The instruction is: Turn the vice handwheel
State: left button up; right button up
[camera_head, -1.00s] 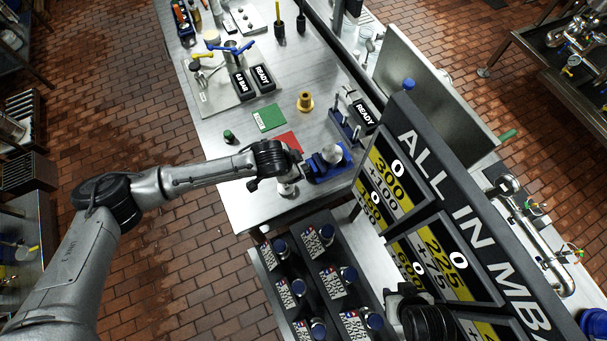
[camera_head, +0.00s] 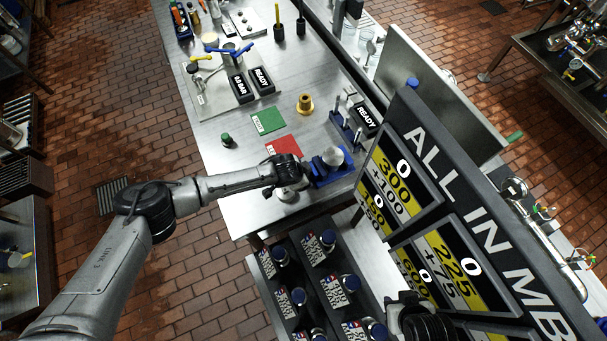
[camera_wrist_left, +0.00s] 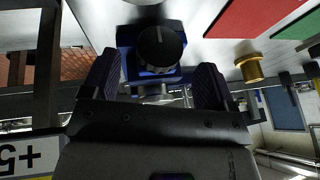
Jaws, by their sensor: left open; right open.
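The blue vice (camera_head: 322,180) stands near the front edge of the steel bench, with a round silver part on top. In the left wrist view, the vice's blue body (camera_wrist_left: 155,77) carries a round black ridged handwheel (camera_wrist_left: 161,47) facing me. My left gripper (camera_wrist_left: 157,66) is open, its dark fingers on either side of the handwheel, with gaps visible. In the head view, my left wrist is beside the vice, and it hides the handwheel. My right gripper (camera_head: 410,312) is open at the bottom, low in the head view, apart from the vice; its fingertips are hard to see.
A red mat (camera_head: 283,147), a green mat (camera_head: 268,121) and a brass spool-like part (camera_head: 305,104) lie behind the vice. A rack of blue-capped items (camera_head: 320,265) stands in front. A large scoreboard (camera_head: 455,215) blocks the right side.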

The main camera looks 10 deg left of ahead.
pick_arm(q)
jog(key=shift+x, duration=1.7)
jog(key=shift+c, duration=0.5)
jog(key=c, duration=0.8)
jog(key=shift+s+d+t+y+p, duration=0.1)
jog(key=shift+s+t+y+p, duration=0.1)
jog(key=shift+t+y+p, duration=0.35)
jog(key=shift+c, duration=0.2)
jog(key=shift+f+m+t+p, duration=0.1)
jog(key=shift+m+t+p, duration=0.25)
jog(key=shift+t, duration=0.2)
jog(key=shift+s+f+t+y, duration=0.1)
jog(key=shift+f+t+y, duration=0.1)
jog(key=shift+t+y, duration=0.55)
jog(key=shift+d+m+t+y+b, duration=0.1)
jog(key=shift+m+t+y+b, duration=0.25)
jog(key=shift+t+b, duration=0.4)
jog(key=shift+t, duration=0.3)
